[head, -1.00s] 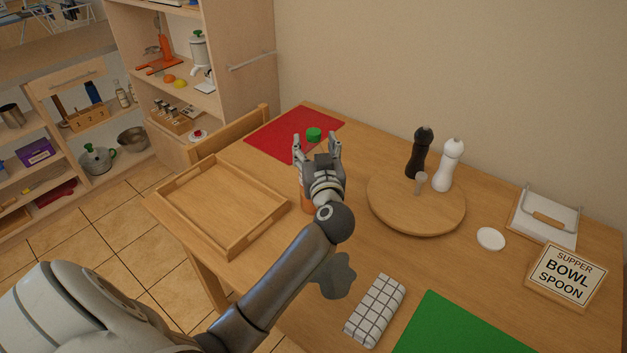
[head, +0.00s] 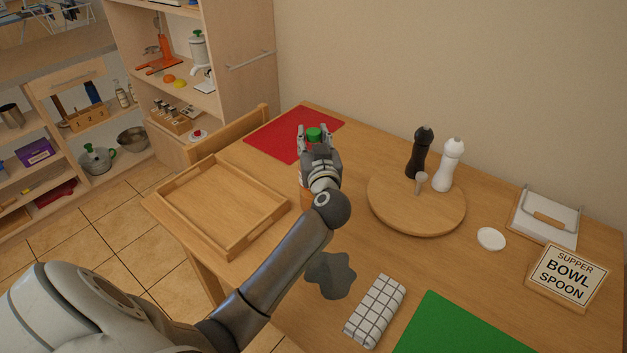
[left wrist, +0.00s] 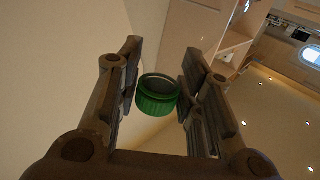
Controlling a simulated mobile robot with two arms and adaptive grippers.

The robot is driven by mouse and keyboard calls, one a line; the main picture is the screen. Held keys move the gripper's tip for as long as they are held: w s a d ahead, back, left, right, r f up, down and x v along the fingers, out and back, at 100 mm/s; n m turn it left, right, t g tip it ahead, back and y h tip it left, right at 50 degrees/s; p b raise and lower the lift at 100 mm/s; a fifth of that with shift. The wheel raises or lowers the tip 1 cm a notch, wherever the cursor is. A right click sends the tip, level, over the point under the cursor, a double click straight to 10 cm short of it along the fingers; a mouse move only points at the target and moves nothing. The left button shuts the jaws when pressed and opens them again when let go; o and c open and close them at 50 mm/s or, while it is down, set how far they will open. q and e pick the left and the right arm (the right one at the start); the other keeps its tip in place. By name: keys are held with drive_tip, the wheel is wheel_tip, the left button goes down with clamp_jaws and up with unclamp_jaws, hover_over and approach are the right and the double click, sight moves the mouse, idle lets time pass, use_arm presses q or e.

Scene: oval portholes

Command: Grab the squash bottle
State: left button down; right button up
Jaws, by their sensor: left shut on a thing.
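The squash bottle stands on the wooden table, mostly hidden behind my left gripper and wrist. Its green cap (head: 314,135) shows between the fingers in the head view, and a bit of orange body (head: 304,196) shows beside the wrist. The cap also shows in the left wrist view (left wrist: 157,95), between the two fingers. Exact finger contact is hidden in the head view. My right gripper is not in view.
A wooden tray (head: 170,210) lies left of the bottle, a red mat (head: 270,138) behind it. A round board (head: 400,210) with dark (head: 418,150) and white (head: 448,165) mills stands right. A dark irregular patch (head: 330,278) and checked cloth (head: 375,312) lie in front.

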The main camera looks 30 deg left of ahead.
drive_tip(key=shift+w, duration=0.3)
use_arm(q)
drive_tip(key=shift+r, duration=0.1)
